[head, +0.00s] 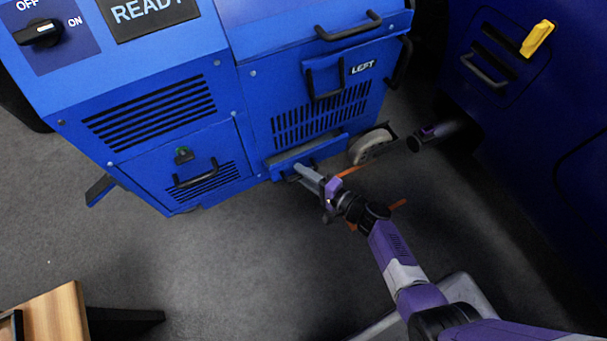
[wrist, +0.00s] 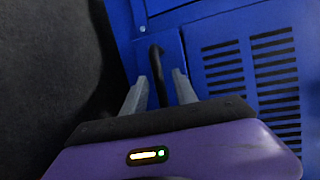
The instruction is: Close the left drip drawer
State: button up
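The left drip drawer (head: 306,150) is low on the blue machine, under the slotted vent and the LEFT label. Its front appears to stand out a little from the body; how far is hard to tell. My gripper (head: 301,174) is at the drawer front, reaching in from the lower right and partly hiding its handle. In the wrist view, the fingers of my gripper (wrist: 158,92) are apart, one on each side of a black handle (wrist: 156,68). Gaps show between handle and fingers. Contact deeper in is not clear.
A caster wheel (head: 371,146) stands just right of the drawer. Another handled panel (head: 194,178) is at lower left on the machine. A dark blue body (head: 540,110) stands at right. A wooden top (head: 55,315) is at bottom left.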

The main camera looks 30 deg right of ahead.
grip_shut()
dwell(1.3)
